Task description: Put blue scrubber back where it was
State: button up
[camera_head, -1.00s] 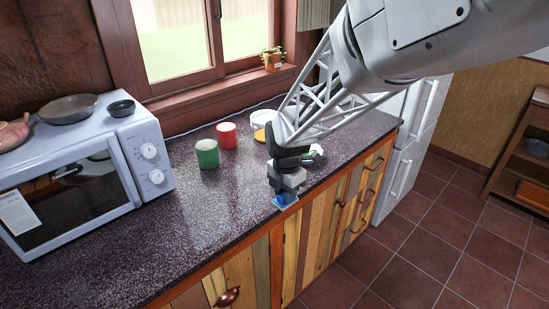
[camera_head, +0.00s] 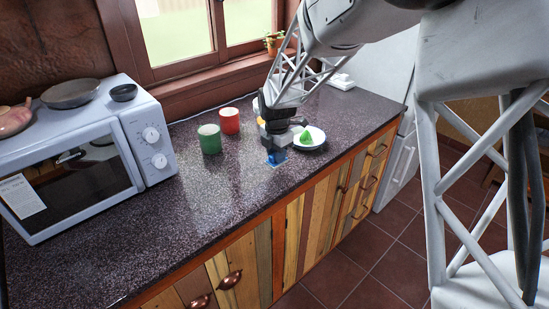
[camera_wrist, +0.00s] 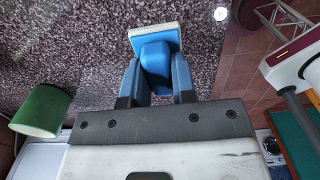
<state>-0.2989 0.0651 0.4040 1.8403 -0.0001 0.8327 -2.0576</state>
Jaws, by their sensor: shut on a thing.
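The blue scrubber (camera_wrist: 155,55) is between the two fingers of my gripper (camera_wrist: 155,88) in the wrist view, with its pale flat pad toward the top. In the head view my gripper (camera_head: 275,148) points down over the counter, right of the green cup. The blue scrubber (camera_head: 277,158) shows just below the fingers, at or very near the countertop. I cannot tell whether it touches the surface. My gripper is shut on it.
A green cup (camera_head: 209,139) and a red cup (camera_head: 229,121) stand left of my gripper. A white plate (camera_head: 314,146) with a green item (camera_head: 306,137) is close on the right. A microwave (camera_head: 80,160) stands at left. The counter (camera_head: 210,200) between is clear.

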jog(key=shift+w+a+f, duration=0.1)
jog(key=shift+w+a, duration=0.1)
jog(key=shift+w, duration=0.45)
jog(key=shift+w+a, duration=0.2)
jog(key=shift+w, duration=0.45)
jog(key=shift+f, duration=1.75)
jog(key=shift+f, duration=0.1)
jog(key=o, duration=0.8)
notch_tip(320, 180, up, 12)
jog(key=shift+r, duration=0.1)
